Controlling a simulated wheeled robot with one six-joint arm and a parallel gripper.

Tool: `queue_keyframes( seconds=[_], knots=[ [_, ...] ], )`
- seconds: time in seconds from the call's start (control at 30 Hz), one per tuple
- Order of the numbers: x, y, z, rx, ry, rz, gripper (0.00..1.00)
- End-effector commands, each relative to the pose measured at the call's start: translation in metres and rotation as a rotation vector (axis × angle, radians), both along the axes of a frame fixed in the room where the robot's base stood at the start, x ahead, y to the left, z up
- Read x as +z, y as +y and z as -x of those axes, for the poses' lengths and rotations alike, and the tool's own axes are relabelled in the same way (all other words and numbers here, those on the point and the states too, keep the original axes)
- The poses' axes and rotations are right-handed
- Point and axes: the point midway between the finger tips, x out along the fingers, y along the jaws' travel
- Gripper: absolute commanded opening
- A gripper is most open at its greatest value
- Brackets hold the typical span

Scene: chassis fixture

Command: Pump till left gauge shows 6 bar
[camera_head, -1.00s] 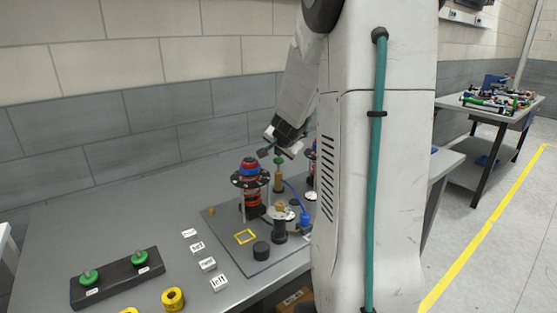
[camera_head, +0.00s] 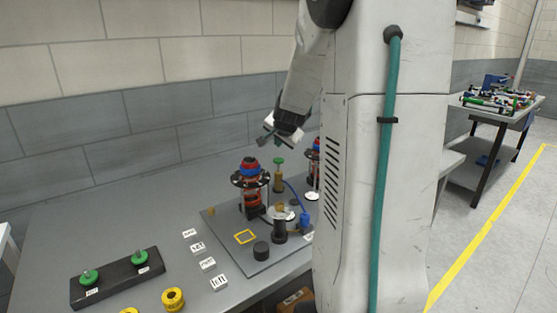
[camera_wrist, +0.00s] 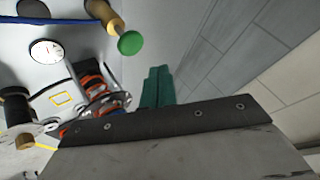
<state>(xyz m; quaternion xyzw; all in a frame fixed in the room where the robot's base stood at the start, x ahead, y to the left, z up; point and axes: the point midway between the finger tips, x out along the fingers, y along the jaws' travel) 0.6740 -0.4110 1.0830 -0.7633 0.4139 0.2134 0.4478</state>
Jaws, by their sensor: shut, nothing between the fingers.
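The pump (camera_head: 278,178) is a slim brass-coloured cylinder topped by a round green knob (camera_head: 279,160). In the wrist view the green knob (camera_wrist: 130,43) and its tan body lie at upper left of the fingers, apart from them. My gripper (camera_head: 262,141) is shut and empty, a little above and left of the knob in the head view; its fingers (camera_wrist: 156,86) show teal in the wrist view. A white-faced gauge (camera_wrist: 46,51) is visible there; its reading is too small to tell. In the head view a white dial (camera_head: 312,196) shows at the arm's edge. I cannot tell which gauge is left.
A red-and-black spring unit (camera_head: 251,188) stands beside the pump on a grey plate (camera_head: 230,228). A blue hose (camera_head: 292,191) runs near the pump. White label blocks (camera_head: 207,264), yellow rings (camera_head: 173,299) and a black bar with green knobs (camera_head: 117,275) occupy the front left.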

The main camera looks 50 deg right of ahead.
Motion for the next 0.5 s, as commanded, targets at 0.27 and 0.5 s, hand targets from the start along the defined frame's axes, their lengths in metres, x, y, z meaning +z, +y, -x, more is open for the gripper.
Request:
queue_keyframes(
  seconds=[0.27,0.5],
  knots=[
    [0.023,0.000,0.000,0.001,-0.001,0.000,0.00],
    [0.025,0.000,0.000,0.000,0.000,0.000,0.00]
  ],
)
